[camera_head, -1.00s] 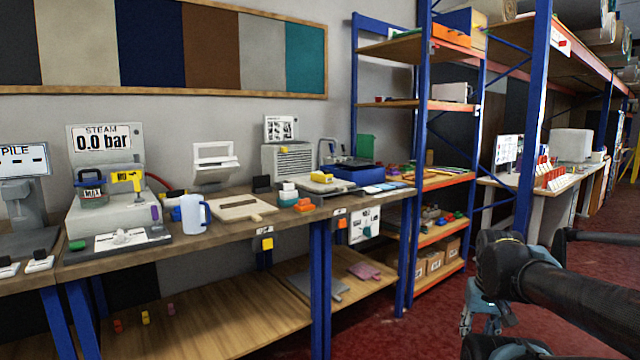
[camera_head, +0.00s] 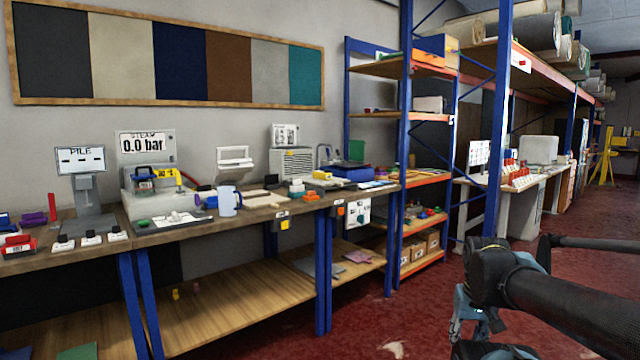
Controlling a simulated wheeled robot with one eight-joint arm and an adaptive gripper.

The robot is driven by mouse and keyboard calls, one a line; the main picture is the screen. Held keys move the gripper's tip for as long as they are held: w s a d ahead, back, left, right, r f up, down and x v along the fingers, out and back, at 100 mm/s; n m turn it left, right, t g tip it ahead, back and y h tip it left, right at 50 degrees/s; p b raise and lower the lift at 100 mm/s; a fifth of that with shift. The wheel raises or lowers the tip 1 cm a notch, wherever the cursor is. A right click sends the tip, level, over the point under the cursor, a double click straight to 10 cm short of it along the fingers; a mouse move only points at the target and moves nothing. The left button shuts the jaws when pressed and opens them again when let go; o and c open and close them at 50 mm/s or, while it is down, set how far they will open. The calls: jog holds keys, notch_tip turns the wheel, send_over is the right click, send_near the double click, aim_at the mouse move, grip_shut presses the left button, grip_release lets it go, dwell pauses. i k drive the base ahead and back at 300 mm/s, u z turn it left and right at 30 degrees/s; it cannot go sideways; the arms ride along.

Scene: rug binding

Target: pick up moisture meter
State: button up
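I cannot pick out a moisture meter for certain at this size. A small yellow device with a dark label (camera_head: 165,174) sits at the front of the steam unit (camera_head: 147,146) on the long workbench (camera_head: 250,211); I cannot tell whether it is the meter. Another small yellow item (camera_head: 284,224) shows at the bench's front edge. My gripper (camera_head: 470,325) is at the lower right, partly hidden by my black arm. It is over the floor, well away from the bench, and its fingers do not show clearly.
A pile gauge (camera_head: 82,173), a blue-white mug (camera_head: 228,201) and several small tools crowd the bench. A blue-and-orange shelf rack (camera_head: 408,150) stands at its right end. A second table (camera_head: 505,192) is farther back.

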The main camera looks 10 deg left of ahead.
aim_at(317, 175)
jog(key=u, duration=0.4)
jog(key=i, duration=0.35)
jog(key=u, duration=0.65)
jog(key=i, duration=2.05)
jog(key=z, duration=0.75)
jog(key=i, duration=0.4)
jog(key=z, duration=0.3)
